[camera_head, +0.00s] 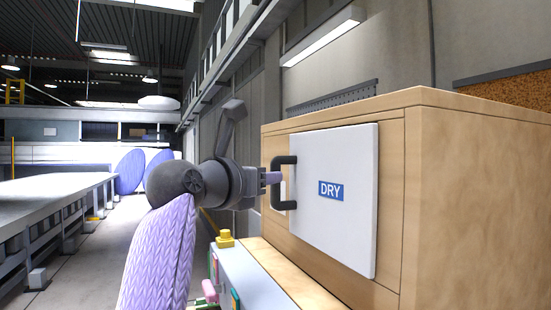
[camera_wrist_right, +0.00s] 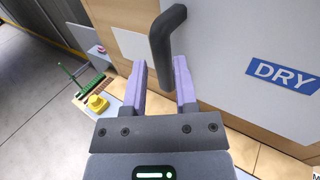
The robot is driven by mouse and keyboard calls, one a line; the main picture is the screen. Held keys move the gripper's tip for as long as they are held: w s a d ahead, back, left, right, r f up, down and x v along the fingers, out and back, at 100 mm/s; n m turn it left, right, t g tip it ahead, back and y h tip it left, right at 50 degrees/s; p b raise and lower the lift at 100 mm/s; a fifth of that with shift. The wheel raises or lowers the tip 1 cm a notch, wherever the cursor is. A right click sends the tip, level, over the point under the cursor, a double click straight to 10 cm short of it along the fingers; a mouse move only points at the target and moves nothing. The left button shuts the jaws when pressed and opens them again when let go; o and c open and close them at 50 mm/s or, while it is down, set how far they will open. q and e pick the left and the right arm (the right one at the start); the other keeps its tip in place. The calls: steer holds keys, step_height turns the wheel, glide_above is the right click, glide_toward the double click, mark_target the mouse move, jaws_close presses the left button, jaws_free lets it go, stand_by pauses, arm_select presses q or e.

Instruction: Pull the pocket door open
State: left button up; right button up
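The pocket door (camera_head: 345,225) is a flat white panel with a blue DRY label, on the front of a light wooden cabinet (camera_head: 480,190). It also shows in the right wrist view (camera_wrist_right: 235,55). Its dark bar handle (camera_head: 278,160) is at the door's left edge. My right gripper (camera_head: 272,178) is at the handle, its lilac fingers pointing at it. In the right wrist view the handle (camera_wrist_right: 162,45) reaches between the fingertips (camera_wrist_right: 160,68), with narrow gaps seen on both sides. The fingers are apart; a firm hold is not visible. My left gripper is not in view.
A yellow button (camera_head: 225,238) stands on a pale ledge below the handle. A green-handled brush (camera_wrist_right: 90,82) lies near it in the wrist view. A long white table (camera_head: 50,195) is at left, with clear floor between. A wall lamp (camera_head: 322,35) hangs above.

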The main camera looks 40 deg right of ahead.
mark_target(275, 202)
steer(key=p+x, duration=0.1)
steer(key=x, duration=0.2)
steer(key=shift+s+d, duration=0.1)
steer(key=shift+d, duration=0.1)
steer(key=shift+a, duration=0.1)
jaws_close()
steer(key=shift+r, duration=0.1)
stand_by(1.0)
